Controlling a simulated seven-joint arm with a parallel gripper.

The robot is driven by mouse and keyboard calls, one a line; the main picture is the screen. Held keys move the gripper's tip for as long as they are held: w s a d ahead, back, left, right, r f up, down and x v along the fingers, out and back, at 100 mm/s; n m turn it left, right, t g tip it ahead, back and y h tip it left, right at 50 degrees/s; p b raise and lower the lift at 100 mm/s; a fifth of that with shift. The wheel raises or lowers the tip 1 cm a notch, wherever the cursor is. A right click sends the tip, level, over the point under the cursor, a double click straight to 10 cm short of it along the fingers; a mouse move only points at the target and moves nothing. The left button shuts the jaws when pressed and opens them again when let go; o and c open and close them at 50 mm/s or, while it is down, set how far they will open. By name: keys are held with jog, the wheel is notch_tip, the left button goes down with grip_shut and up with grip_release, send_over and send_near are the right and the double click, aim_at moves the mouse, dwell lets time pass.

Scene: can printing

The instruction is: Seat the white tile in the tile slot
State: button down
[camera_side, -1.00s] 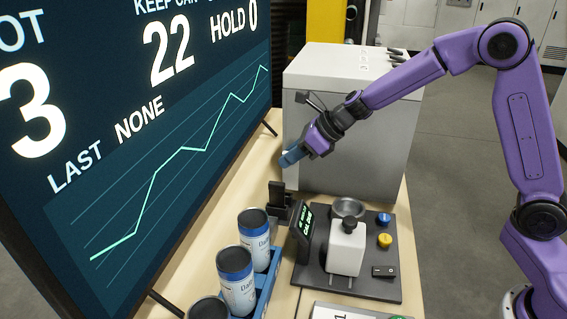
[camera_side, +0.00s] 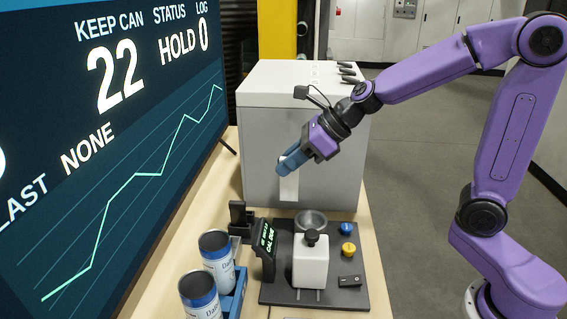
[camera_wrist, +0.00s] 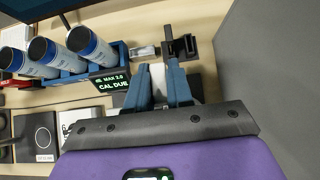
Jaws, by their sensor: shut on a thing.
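My gripper (camera_side: 288,165) has blue fingers and is shut on the white tile (camera_side: 289,188). The tile hangs below the fingertips, in front of the grey cabinet and above the bench. In the wrist view the tile (camera_wrist: 158,80) shows between the two fingers, partly hidden by them. A black upright holder (camera_side: 239,216), which looks like the tile slot, stands on the bench to the lower left of the tile. In the wrist view the holder (camera_wrist: 179,46) is just beyond the fingertips. The tile is apart from it. The slot's opening is not clear.
A dark instrument plate (camera_side: 350,292) carries a white block (camera_side: 310,264), a metal bowl (camera_side: 311,221), a blue button, a yellow button and a small green-lit display (camera_side: 267,243). A blue rack with dark-topped cans (camera_side: 217,262) is at left. The grey cabinet (camera_side: 330,150) stands behind.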

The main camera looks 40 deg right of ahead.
aim_at(294, 174)
jog(key=shift+r, duration=3.3)
jog(key=shift+f, duration=0.1)
jog(key=s+f+n+g, duration=0.1)
jog(key=f+n+g, duration=0.1)
jog(key=n+g, duration=0.2)
jog(key=s+a+f+n+g, duration=0.1)
jog(key=f+n+g, duration=0.2)
jog(key=n, duration=0.4)
jog(key=s+f+n+g, duration=0.1)
jog(key=f+n+g, duration=0.1)
jog(key=n+g, duration=0.3)
jog(key=shift+s+a+f+n, duration=0.15)
jog(key=shift+a+n, duration=0.2)
jog(key=shift+n, duration=0.25)
jog(key=d+n+h, duration=0.1)
jog(key=n+h, duration=0.3)
jog(key=n, duration=0.2)
jog(key=s+d+n+h, duration=0.1)
jog(key=d+n+h, duration=0.1)
jog(key=n+h, duration=0.2)
jog(key=d+n+h, duration=0.1)
jog(key=n+h, duration=0.3)
jog(key=n, duration=0.4)
jog(key=shift+s+d+f+n+g+h, duration=0.15)
jog(key=shift+s+f+n+g+h, duration=0.1)
jog(key=shift+f+n+g+h, duration=0.15)
